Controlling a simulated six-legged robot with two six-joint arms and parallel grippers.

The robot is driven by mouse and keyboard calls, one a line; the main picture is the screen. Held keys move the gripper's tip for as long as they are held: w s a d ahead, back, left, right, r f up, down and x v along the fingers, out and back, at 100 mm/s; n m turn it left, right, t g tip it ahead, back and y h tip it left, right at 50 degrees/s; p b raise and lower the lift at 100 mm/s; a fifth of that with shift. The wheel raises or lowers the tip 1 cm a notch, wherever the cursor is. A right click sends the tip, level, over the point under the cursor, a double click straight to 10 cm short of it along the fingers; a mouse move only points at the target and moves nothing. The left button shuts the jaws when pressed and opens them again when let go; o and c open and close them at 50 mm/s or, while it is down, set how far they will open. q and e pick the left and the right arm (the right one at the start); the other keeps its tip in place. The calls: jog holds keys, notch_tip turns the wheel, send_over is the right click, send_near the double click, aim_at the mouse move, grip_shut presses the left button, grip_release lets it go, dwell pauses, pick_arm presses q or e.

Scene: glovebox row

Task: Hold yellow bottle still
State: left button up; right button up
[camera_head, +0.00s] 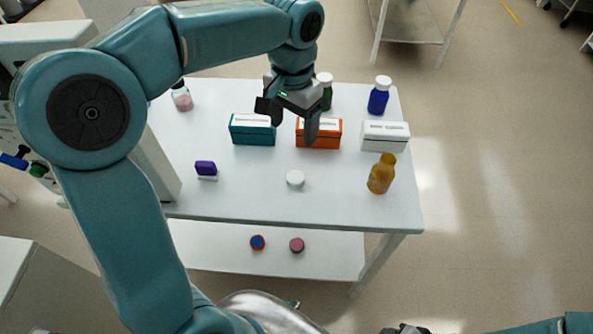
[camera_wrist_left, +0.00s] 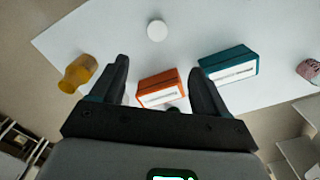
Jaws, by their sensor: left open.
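The yellow bottle (camera_head: 381,174), amber with a rounded body and short neck, stands upright near the right front corner of the white table (camera_head: 240,200). It also shows at the left of the left wrist view (camera_wrist_left: 77,74), outside the fingers. My left gripper (camera_head: 287,118) is open and empty above the table, left of and behind the bottle, over the area of the orange box (camera_head: 320,135). In the left wrist view the orange box (camera_wrist_left: 161,88) appears between the open fingers. Nothing touches the yellow bottle. My right gripper's jaws cannot be made out at the bottom edge.
A white box (camera_head: 386,136) stands close behind the bottle, and a blue bottle (camera_head: 378,98) farther back. A teal box (camera_head: 252,130), a green bottle (camera_head: 326,96), a white round cap (camera_head: 295,178) and a purple item (camera_head: 206,169) also stand on the table. Room is clear between cap and bottle.

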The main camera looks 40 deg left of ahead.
pick_arm(q)
send_over(295, 177)
jog(key=f, duration=1)
jog(key=shift+a+b, duration=0.2)
jog(key=shift+b, duration=0.2)
jog(key=shift+s+f, duration=0.15)
jog(key=shift+f, duration=0.4)
jog(key=f, duration=0.5)
jog(key=shift+d+f, duration=0.15)
jog(key=shift+d, duration=0.05)
jog(key=shift+c, duration=0.2)
